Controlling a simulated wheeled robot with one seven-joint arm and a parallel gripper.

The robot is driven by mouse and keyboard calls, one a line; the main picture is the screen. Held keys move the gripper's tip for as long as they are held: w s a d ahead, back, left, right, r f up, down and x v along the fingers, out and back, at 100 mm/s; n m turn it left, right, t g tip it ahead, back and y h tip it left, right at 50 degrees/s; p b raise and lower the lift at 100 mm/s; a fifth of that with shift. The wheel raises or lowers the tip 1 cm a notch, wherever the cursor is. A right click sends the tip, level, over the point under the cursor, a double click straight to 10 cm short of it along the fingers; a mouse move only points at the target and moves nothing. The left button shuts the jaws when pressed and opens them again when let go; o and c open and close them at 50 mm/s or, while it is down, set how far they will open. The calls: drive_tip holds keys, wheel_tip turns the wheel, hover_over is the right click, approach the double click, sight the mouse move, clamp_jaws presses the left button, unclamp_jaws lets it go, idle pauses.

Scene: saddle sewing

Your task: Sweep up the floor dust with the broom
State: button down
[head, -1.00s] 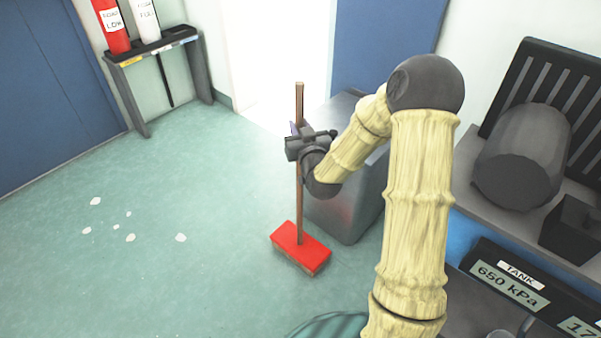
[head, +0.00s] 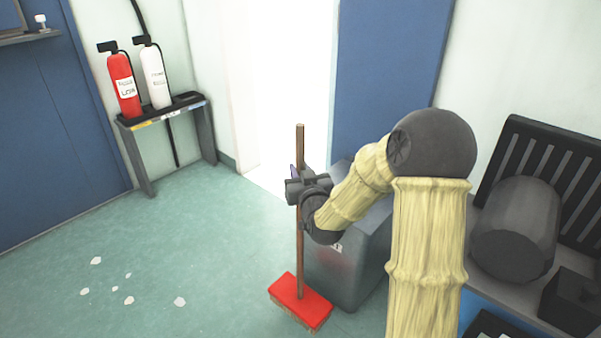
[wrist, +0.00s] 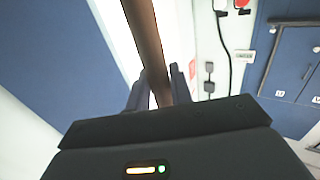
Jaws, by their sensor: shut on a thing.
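The broom has a brown wooden handle (head: 300,243) and a red head (head: 300,301). It stands nearly upright in the head view, its head at or just above the floor; I cannot tell which. My gripper (head: 297,188) is shut on the upper part of the handle. In the wrist view the handle (wrist: 147,45) passes between the dark fingers (wrist: 155,88). The floor dust shows as several pale flecks (head: 114,289) on the green floor, to the left of the broom head and apart from it.
A grey metal box (head: 350,255) stands close to the right of the broom. A low stand (head: 165,115) with a red and a white cylinder is at the back left. A bench with dark equipment (head: 515,230) is on the right. The floor around the flecks is clear.

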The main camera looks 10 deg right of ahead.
drive_tip(key=shift+d+r, duration=0.15)
drive_tip(key=r+p, duration=0.1)
drive_tip(key=p, duration=0.2)
drive_tip(key=shift+w+d+r, duration=0.1)
drive_tip(key=shift+d+r, duration=0.05)
drive_tip(key=shift+d, duration=0.05)
drive_tip(key=s+r+p, duration=0.5)
drive_tip(key=r+p, duration=0.8)
drive_tip(key=p, duration=1.4)
drive_tip(key=s+r+p, duration=0.5)
drive_tip(key=r+p, duration=0.8)
drive_tip(key=p, duration=1.5)
drive_tip(key=shift+s+a+h+p, duration=0.15)
drive_tip(key=shift+a+h+p, duration=0.15)
